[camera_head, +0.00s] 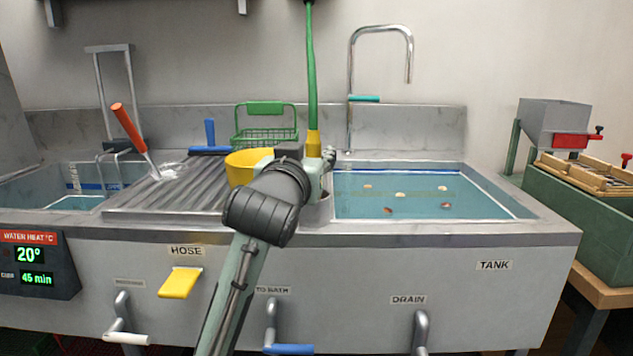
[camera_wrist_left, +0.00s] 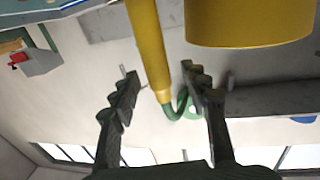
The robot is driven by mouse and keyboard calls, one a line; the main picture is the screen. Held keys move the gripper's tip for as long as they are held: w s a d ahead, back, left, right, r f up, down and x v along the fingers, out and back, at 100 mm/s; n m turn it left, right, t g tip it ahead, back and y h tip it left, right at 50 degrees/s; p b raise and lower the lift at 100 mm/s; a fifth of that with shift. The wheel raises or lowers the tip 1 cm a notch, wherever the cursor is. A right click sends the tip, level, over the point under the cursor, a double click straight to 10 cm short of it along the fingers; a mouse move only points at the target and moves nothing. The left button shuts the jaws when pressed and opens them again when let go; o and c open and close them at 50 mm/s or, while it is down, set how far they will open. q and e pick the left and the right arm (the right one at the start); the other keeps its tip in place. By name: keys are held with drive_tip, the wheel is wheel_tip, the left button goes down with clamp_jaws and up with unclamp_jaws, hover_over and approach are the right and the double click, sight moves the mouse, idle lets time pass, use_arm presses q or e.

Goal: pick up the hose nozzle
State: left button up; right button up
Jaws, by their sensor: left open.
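The hose nozzle (camera_head: 313,145) is yellow and upright, at the lower end of a green hose (camera_head: 311,70) that hangs from above, over the sink's middle. It also shows in the left wrist view (camera_wrist_left: 147,45), with the green hose (camera_wrist_left: 182,108) curving from its end. My left gripper (camera_head: 327,163) is at the nozzle, its wrist partly hiding the area below. In the left wrist view the fingers (camera_wrist_left: 161,78) are apart, with the nozzle's hose end appearing between them. I cannot tell whether they touch it. My right gripper is out of view.
A yellow container (camera_head: 246,165) stands close left of the nozzle, and also shows large in the left wrist view (camera_wrist_left: 248,22). A green basket (camera_head: 265,137) is behind. The water tank (camera_head: 430,196) with several chestnuts lies right, under a curved faucet (camera_head: 350,60).

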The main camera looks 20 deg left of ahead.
use_arm(q)
drive_tip(key=w, duration=0.6)
drive_tip(key=shift+w+a+f, duration=0.2)
drive_tip(key=shift+w+a, duration=0.05)
drive_tip(key=shift+a, duration=0.05)
clamp_jaws()
